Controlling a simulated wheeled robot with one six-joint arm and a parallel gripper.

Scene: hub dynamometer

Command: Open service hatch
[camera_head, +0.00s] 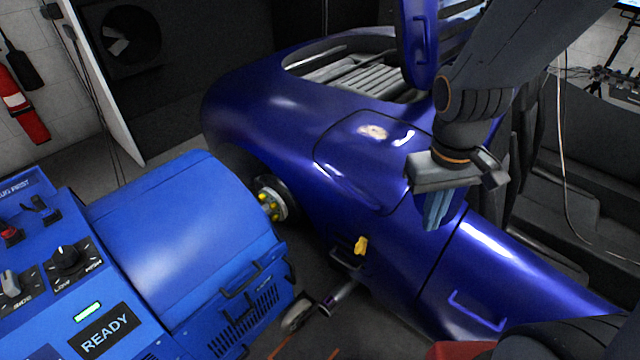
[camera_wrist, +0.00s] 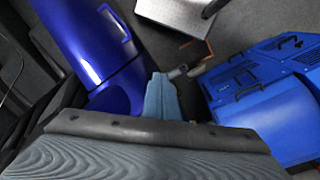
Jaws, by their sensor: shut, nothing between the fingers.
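A glossy dark blue car body (camera_head: 265,110) fills the middle of the head view. A panel with a seam around it (camera_head: 350,150) lies closed and flush on its upper surface; I cannot tell whether this is the service hatch. Another dark blue panel with a handle (camera_head: 419,40) stands raised beside the slatted opening. My gripper (camera_head: 436,212) points down above the car's side, right of the seamed panel, with light blue fingers together and nothing between them. In the wrist view my gripper (camera_wrist: 162,95) hangs over the floor beside the car body (camera_wrist: 85,40).
A bright blue dynamometer (camera_head: 185,225) with a READY display (camera_head: 106,331) stands left of the car, close to its wheel hub (camera_head: 268,199). A yellow piece (camera_head: 361,246) sits on the car's lower side. A red extinguisher (camera_head: 27,115) hangs on the left wall.

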